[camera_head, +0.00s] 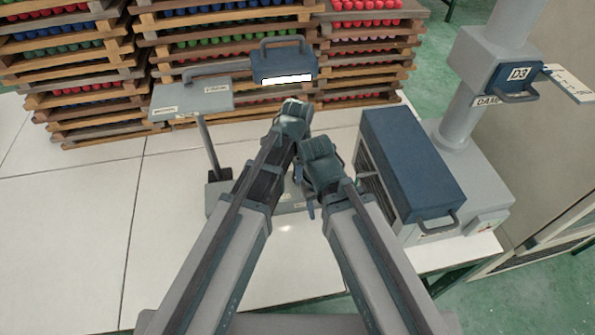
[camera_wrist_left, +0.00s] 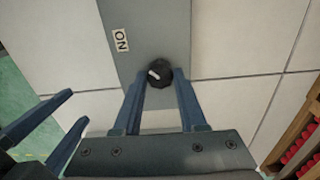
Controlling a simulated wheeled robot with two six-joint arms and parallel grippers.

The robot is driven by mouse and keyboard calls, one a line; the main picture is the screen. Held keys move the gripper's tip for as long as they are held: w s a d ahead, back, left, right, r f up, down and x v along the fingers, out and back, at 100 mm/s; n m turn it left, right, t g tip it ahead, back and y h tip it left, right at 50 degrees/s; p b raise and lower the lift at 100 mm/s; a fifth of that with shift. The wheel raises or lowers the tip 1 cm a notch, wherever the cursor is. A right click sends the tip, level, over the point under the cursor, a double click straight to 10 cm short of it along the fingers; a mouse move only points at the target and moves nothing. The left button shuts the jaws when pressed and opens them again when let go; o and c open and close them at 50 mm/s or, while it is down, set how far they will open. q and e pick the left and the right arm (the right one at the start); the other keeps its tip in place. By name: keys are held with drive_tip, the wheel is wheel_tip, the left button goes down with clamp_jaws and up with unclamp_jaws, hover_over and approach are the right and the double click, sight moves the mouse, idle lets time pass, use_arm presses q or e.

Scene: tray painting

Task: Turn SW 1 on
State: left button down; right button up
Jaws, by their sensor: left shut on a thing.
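A black round knob (camera_wrist_left: 160,73) with a white pointer mark sits on a grey panel (camera_wrist_left: 150,25) in the left wrist view. The mark points to the upper left, roughly toward a white ON label (camera_wrist_left: 121,40). My left gripper (camera_wrist_left: 159,79) has one finger on each side of the knob and is shut on it. In the head view my left gripper (camera_head: 293,120) hides the knob. My right gripper (camera_wrist_left: 80,106) shows at the left of the left wrist view, its fingers apart and empty. It is also in the head view (camera_head: 320,165), close beside the left one.
A lamp (camera_head: 285,62) with a lit white strip stands behind my grippers, beside a grey labelled plate (camera_head: 192,98) on a post. A blue-topped box (camera_head: 412,160) and a grey column (camera_head: 465,115) stand to the right. Stacked wooden trays are behind. The table's left is clear.

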use_arm(q)
drive_tip(key=shift+c, duration=2.3)
unclamp_jaws()
drive_tip(key=shift+r, duration=0.1)
wheel_tip(320, 180, up, 14)
drive_tip(key=p, duration=1.3)
drive_tip(key=shift+f+p, duration=0.2)
drive_tip(key=shift+p, duration=0.2)
